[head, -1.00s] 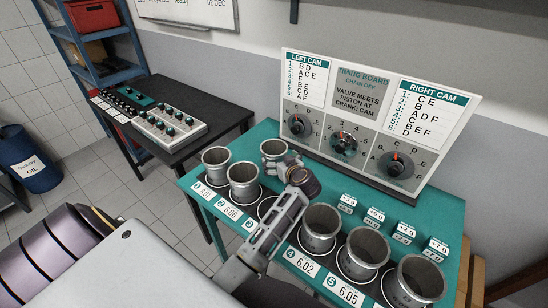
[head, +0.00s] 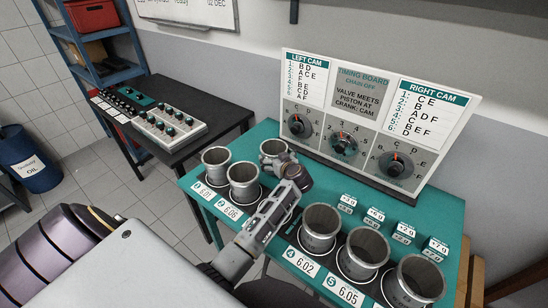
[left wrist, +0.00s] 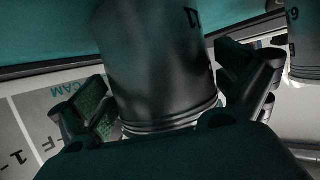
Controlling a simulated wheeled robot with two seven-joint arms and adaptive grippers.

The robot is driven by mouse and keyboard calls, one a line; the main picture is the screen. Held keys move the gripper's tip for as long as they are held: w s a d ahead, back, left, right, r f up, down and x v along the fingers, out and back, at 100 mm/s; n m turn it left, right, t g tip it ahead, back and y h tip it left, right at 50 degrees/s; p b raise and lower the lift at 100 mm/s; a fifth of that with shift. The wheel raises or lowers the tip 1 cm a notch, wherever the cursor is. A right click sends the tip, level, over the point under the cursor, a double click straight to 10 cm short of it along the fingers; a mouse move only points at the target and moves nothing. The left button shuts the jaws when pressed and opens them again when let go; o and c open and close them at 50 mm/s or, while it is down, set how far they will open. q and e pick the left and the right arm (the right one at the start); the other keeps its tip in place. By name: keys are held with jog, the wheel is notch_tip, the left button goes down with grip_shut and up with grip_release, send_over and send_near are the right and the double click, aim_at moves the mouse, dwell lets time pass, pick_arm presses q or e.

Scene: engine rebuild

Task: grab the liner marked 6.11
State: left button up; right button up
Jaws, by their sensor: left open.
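A grey metal liner (head: 273,148) stands upright at the back of the teal table, behind the row of other liners. In the left wrist view the liner (left wrist: 155,55) stands between the two spread fingers, with a visible gap at the right finger. Part of a dark marking shows on its wall, but I cannot read it in full. The number card of place 3 is hidden behind my left arm. My right gripper is not in view.
Liners (head: 243,182) with cards 6.01, 6.06, 6.02 and 6.05 stand along the teal table (head: 262,132). The timing board (head: 362,100) rises behind. Small weight blocks (head: 376,214) lie at right. A black table (head: 190,135) holds control boxes.

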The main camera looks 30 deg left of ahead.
pick_arm(q)
jog(key=c, duration=1)
jog(key=shift+r, duration=0.15)
jog(key=shift+r, duration=4.9)
